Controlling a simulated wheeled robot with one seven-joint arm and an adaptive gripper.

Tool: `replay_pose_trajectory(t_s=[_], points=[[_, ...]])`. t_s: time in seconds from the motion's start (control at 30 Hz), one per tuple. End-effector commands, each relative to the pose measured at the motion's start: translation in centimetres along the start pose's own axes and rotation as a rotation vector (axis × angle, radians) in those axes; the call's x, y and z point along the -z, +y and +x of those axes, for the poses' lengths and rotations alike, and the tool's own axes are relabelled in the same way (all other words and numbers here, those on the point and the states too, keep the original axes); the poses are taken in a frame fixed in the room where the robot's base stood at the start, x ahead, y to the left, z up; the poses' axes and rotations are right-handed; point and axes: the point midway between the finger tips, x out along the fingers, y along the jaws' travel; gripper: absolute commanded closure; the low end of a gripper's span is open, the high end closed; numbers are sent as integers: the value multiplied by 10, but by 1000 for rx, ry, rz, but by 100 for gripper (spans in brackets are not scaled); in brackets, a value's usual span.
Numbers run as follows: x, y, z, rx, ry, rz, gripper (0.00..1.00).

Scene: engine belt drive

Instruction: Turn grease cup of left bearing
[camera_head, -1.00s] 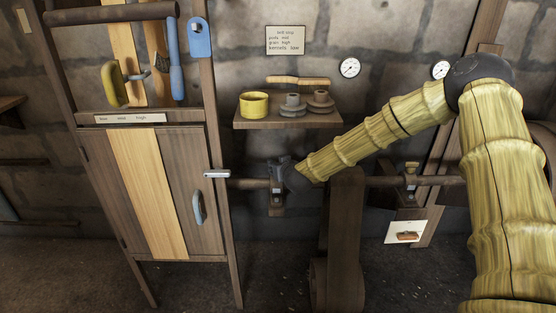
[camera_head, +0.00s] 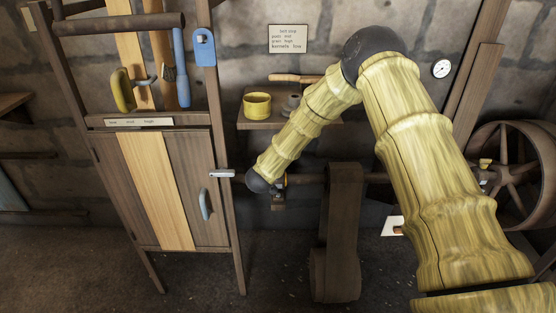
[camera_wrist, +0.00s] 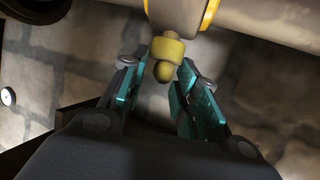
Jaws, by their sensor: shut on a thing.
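The left bearing (camera_head: 279,197) is on the shaft along the wall in the head view, mostly covered by the end of my arm. In the wrist view, its brass-yellow grease cup (camera_wrist: 167,48) hangs below a pale cylindrical part with yellow bands. A small rounded knob is at the cup's lower end. My gripper (camera_wrist: 160,70) has its teal-padded fingers on both sides of the knob and is shut on the grease cup. In the head view, my gripper's fingers are hidden behind the dark wrist joint.
A wooden cabinet (camera_head: 203,150) stands just left of the bearing, its pale latch (camera_head: 222,174) close to my wrist. A shelf with a yellow pot (camera_head: 257,105) is above. A belt (camera_head: 342,220) and a spoked wheel (camera_head: 512,180) are to the right.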

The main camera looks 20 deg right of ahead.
Motion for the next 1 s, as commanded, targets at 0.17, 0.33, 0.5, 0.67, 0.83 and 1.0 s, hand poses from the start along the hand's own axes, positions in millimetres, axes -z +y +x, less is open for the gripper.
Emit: replay_pose_trajectory(t_s=[0.17,0.33,0.5,0.67,0.83,1.0], points=[[5,-1,1,-45,7,20,93],[4,0,1,-66,6,29,93],[4,0,2,-71,6,31,94],[4,0,2,-70,6,31,94],[4,0,2,-70,5,31,64],[2,0,1,-69,3,30,64]])
